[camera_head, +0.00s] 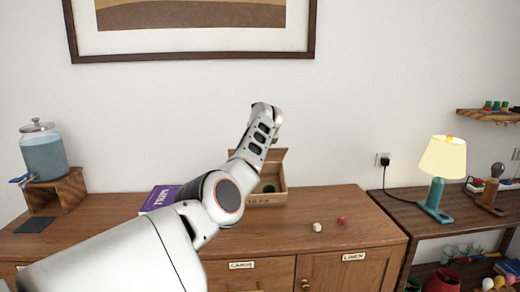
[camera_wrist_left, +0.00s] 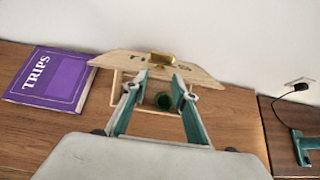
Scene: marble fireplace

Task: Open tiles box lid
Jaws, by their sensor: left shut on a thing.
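The wooden tiles box (camera_head: 270,200) stands on the cabinet top against the wall, partly hidden by my left arm. Its lid (camera_head: 276,155) is raised at the back. In the left wrist view the lid (camera_wrist_left: 205,80) spans above the box (camera_wrist_left: 118,95), with a brass clasp (camera_wrist_left: 162,58) at its middle. My left gripper (camera_wrist_left: 161,72) is shut on the lid at the clasp, its teal fingers reaching from below. The fingers are hidden in the head view. A dark green round thing (camera_wrist_left: 163,101) shows inside the box. My right gripper is not in view.
A purple book marked TRIPS (camera_wrist_left: 52,80) lies left of the box. A white die-like cube (camera_head: 317,227) and a small red piece (camera_head: 341,221) lie to the right on bare wood. A lamp (camera_head: 441,165) and a water dispenser (camera_head: 43,152) stand farther off.

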